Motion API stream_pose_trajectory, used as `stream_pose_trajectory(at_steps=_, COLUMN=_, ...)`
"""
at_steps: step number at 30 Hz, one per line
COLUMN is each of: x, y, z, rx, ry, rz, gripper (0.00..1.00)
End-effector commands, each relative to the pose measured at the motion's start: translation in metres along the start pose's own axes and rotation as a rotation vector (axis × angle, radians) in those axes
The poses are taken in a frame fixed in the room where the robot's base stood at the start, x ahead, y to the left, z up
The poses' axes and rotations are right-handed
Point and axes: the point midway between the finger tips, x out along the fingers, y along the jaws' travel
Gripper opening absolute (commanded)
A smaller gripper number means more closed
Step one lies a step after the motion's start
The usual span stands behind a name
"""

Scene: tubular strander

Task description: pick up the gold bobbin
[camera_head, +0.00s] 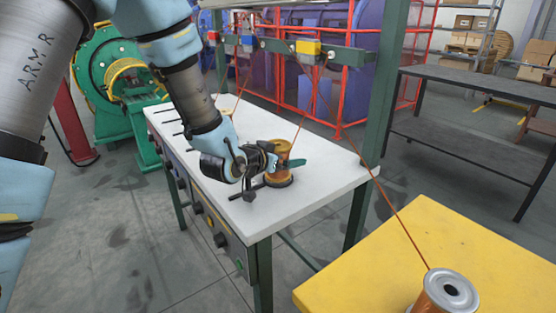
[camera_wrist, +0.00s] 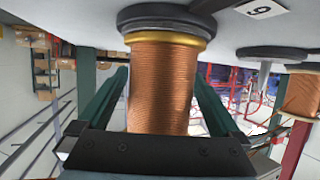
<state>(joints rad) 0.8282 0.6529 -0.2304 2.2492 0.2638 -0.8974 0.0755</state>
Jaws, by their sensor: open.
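The gold bobbin (camera_head: 283,152), wound with copper-coloured wire, stands upright on a dark round base on the white table. In the wrist view, which looks upside down, the bobbin (camera_wrist: 163,85) fills the middle and shows a gold rim beside the dark base. My gripper (camera_head: 280,164) is low over the table at the bobbin. Its two green fingers are open, one on each side of the bobbin, with the gripper (camera_wrist: 160,98) around it. A small gap shows at the left finger; contact on the right is unclear.
The white table (camera_head: 320,185) has slots at its far left. A green post and frame stand close behind it, with wires running down. A silver-topped bobbin (camera_head: 447,293) stands on a yellow surface (camera_head: 365,260) at front right. The wrist view shows another copper bobbin (camera_wrist: 301,95) at right.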

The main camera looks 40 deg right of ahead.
Motion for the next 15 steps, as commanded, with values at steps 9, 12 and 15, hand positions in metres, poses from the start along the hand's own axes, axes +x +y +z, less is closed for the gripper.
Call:
stream_pose_trajectory(at_steps=9, x=-0.0003, y=0.0, z=-0.0002, rx=0.0, ry=0.0, rz=0.0, gripper=0.69)
stream_pose_trajectory(at_steps=12, x=-0.0003, y=0.0, z=-0.0002, rx=0.0, ry=0.0, rz=0.0, gripper=0.57)
stream_pose_trajectory(at_steps=15, x=-0.0004, y=0.0, z=-0.0002, rx=0.0, ry=0.001, rz=0.0, gripper=0.46)
